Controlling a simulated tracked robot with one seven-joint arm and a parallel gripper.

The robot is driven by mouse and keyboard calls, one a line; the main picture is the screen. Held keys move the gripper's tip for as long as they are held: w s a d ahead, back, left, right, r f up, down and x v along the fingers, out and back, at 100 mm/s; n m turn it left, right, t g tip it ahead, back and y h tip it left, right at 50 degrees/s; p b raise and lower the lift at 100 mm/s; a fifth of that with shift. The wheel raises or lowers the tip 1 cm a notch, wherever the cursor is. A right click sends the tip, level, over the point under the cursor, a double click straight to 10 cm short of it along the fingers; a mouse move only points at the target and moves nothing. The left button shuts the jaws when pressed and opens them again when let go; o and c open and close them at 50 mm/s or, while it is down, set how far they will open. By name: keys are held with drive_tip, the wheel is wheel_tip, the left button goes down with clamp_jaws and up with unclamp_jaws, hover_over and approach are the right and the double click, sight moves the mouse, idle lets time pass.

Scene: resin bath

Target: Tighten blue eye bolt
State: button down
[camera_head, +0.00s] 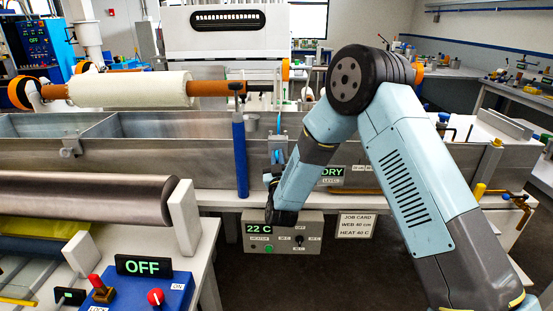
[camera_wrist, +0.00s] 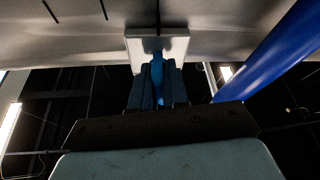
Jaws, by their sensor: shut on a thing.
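The blue eye bolt (camera_wrist: 157,78) shows in the wrist view as a narrow blue piece between my fingers, just below a pale block (camera_wrist: 177,46). In the head view its blue part (camera_head: 278,155) shows at the front wall of the metal bath (camera_head: 150,160). My gripper (camera_wrist: 157,88) points upward and is shut on the eye bolt. In the head view my gripper (camera_head: 272,178) is small and partly hidden by my own wrist. The fingers cover the sides of the bolt, and its thread is not visible.
A blue post (camera_head: 240,155) stands close to the left of my gripper. A heater box (camera_head: 283,238) reading 22 C hangs below, and a DRY display (camera_head: 332,175) is behind my arm. A dark roller (camera_head: 80,198) and blue OFF panel (camera_head: 148,285) lie at front left.

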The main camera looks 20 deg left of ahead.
drive_tip(key=shift+f+m+h, duration=0.1)
drive_tip(key=shift+m+h, duration=0.3)
drive_tip(key=shift+m, duration=0.4)
drive_tip(key=c, duration=1.2)
unclamp_jaws()
drive_tip(key=v, duration=1.3)
drive_tip(key=shift+s+f, duration=0.3)
